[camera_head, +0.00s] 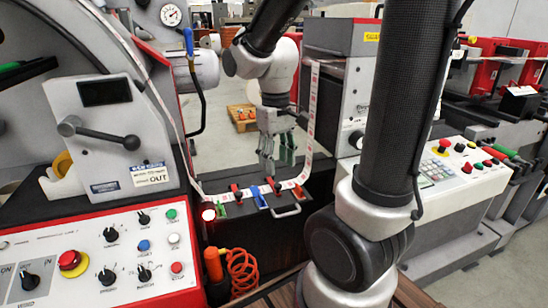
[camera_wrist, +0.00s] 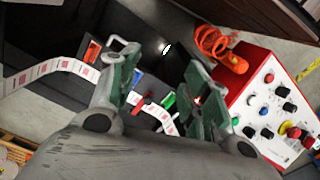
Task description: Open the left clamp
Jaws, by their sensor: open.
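A dark splice table carries small coloured clamps and a white label strip (camera_head: 270,190). A red clamp (camera_head: 236,192) at its left end holds down or sits over the strip; whether it is open I cannot tell. A blue lever (camera_head: 259,197) stands in the middle and another red clamp (camera_head: 298,191) is at the right. My gripper (camera_head: 277,158) is open and empty, pointing down above the table, right of the left red clamp and apart from it. In the wrist view, my gripper's green-padded fingers (camera_wrist: 162,88) spread, with the blue lever (camera_wrist: 136,78) between them.
A white control panel (camera_head: 100,255) with knobs and buttons is at the front left. An orange coiled cable (camera_head: 242,270) hangs below the table. A pale handle (camera_head: 287,211) sticks out of its front. Labels run up at the right (camera_head: 312,110).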

